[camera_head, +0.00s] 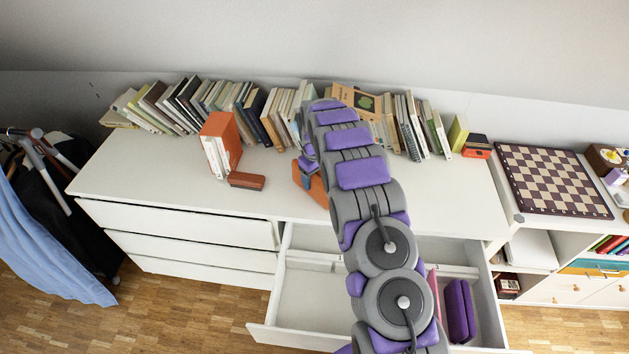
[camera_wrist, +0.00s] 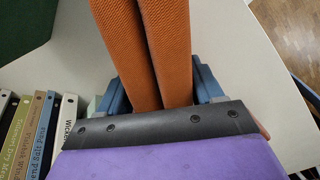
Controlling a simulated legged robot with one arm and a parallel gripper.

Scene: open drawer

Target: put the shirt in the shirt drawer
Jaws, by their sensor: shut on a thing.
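My gripper (camera_wrist: 162,88) is shut on an orange folded shirt (camera_wrist: 170,45), with a blue finger on each side of its two thick, textured folds. In the head view the orange shirt (camera_head: 316,187) shows only in part beside my arm, over the dresser top (camera_head: 270,195). An open drawer (camera_head: 298,334) juts out from the dresser's right half. Its left part looks empty. A folded purple cloth (camera_head: 460,310) and a thin pink one (camera_head: 433,287) lie in its right part. My arm hides the drawer's middle.
A long row of books (camera_head: 200,100) stands along the back. An orange-and-white book block (camera_head: 220,143) and a brown box (camera_head: 246,181) sit on the dresser's left. A chessboard (camera_head: 552,180) lies at right. Clothes (camera_head: 45,235) hang at far left. The dresser's front area is clear.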

